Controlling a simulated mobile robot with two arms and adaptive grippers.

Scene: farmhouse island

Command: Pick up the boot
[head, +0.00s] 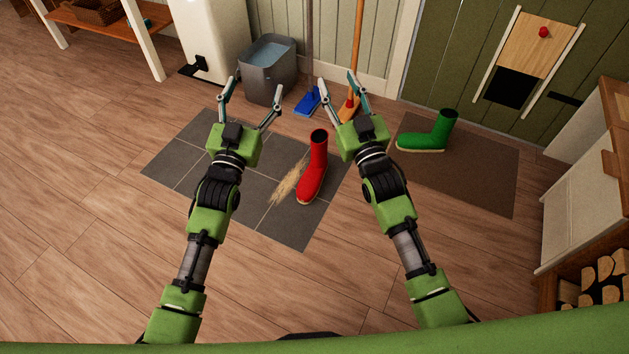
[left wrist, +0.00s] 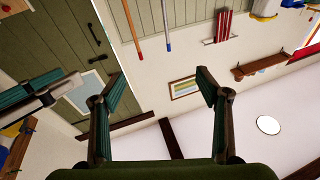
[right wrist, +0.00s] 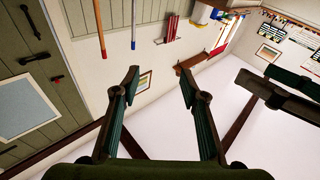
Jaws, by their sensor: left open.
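A red boot (head: 314,168) stands upright on the grey tiled patch (head: 245,213) in the head view, between my two arms. A green boot (head: 430,133) stands on the brown mat (head: 483,179) to the right. My left gripper (head: 250,101) is open and empty, up and left of the red boot; its spread fingers also show in the left wrist view (left wrist: 163,82). My right gripper (head: 342,92) is open and empty, above and right of the red boot in the picture; its fingers also show in the right wrist view (right wrist: 160,85). Neither wrist view shows a boot.
A grey bucket (head: 268,80) of water stands by the back wall. A blue mop head (head: 307,101) and a broom (head: 350,107) lean there. Straw (head: 290,181) lies beside the red boot. Firewood (head: 600,284) is at the right. The wooden floor (head: 90,230) at left is clear.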

